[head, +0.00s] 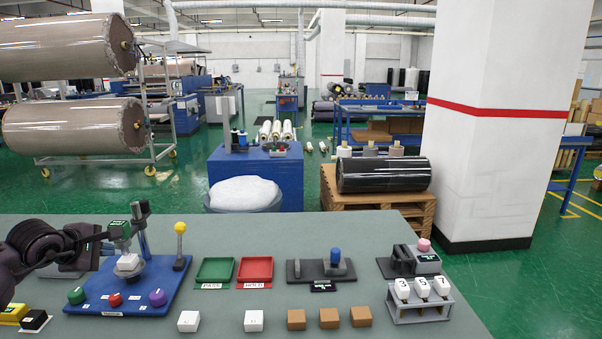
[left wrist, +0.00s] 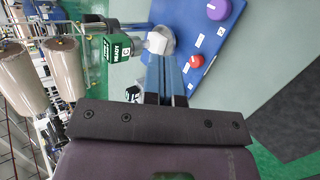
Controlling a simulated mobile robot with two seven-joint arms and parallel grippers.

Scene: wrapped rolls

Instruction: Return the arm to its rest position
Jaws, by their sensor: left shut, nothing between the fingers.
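My left gripper (head: 104,237) comes in from the left in the head view, over the left part of the grey table (head: 235,232). In the left wrist view its two fingers (left wrist: 163,60) are together with nothing between them. The fingers point toward a blue station (head: 150,285) with a green-headed device (head: 120,229) on a post. A white block (head: 128,261) sits on the round stand under that device; it also shows beyond the fingertips in the left wrist view (left wrist: 156,42). I cannot tell whether the fingers touch anything. My right gripper is not in view.
A yellow-knobbed lever (head: 180,230) stands on the station's right. A green tray (head: 215,270) and a red tray (head: 255,270) lie right of it. White blocks (head: 188,321) and brown blocks (head: 296,319) line the front. The table's back middle is clear.

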